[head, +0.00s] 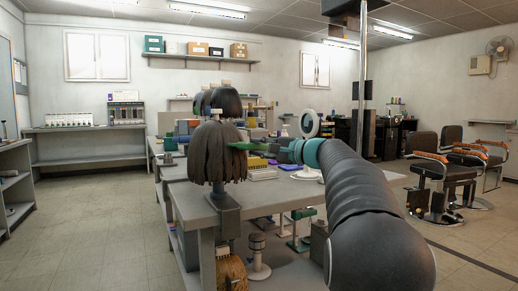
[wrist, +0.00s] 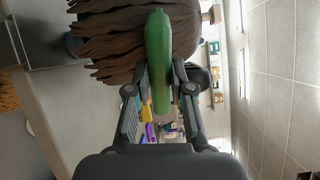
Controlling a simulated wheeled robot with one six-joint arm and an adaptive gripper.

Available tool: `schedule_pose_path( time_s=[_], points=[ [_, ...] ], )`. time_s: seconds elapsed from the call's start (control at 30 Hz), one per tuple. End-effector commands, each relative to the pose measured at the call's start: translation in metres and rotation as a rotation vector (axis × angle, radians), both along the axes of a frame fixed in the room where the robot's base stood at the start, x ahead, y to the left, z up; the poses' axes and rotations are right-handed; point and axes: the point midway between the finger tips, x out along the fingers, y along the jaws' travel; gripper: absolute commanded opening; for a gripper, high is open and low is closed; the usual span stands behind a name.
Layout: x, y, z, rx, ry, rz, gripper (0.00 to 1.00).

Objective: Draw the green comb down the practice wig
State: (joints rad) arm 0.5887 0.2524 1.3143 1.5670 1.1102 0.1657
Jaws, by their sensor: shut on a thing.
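The practice wig (head: 213,158) has dark brown strands and hangs on a stand at the near left corner of the workbench. It also fills the upper left of the wrist view (wrist: 110,40), turned on its side. My gripper (head: 278,147) reaches in from the right and is shut on the green comb (head: 243,146). In the wrist view, my gripper's fingers (wrist: 160,92) close on both sides of the comb (wrist: 158,45). The comb's far end overlaps the hair at the wig's right side, at upper to middle height. I cannot tell how deep it sits; its teeth are not visible.
The workbench (head: 262,198) runs back from the wig, with several items on it, including a ring-shaped mirror or lamp (head: 309,124). More dark wigs (head: 225,101) stand behind. A brown brush-like thing (head: 231,272) is below the bench corner. Open floor (head: 100,220) lies left.

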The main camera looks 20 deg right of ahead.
Motion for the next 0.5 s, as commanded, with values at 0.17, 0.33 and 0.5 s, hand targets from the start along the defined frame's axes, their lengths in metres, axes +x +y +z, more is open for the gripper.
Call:
schedule_pose_path(
  time_s=[0.17, 0.33, 0.5],
  points=[
    [-0.001, -0.001, -0.016, 0.0, 0.0, 0.0, 0.0],
    [-0.002, -0.002, -0.019, 0.0, 0.001, 0.0, 0.0],
    [-0.006, -0.004, -0.03, 0.0, 0.0, -0.001, 0.0]
  ],
)
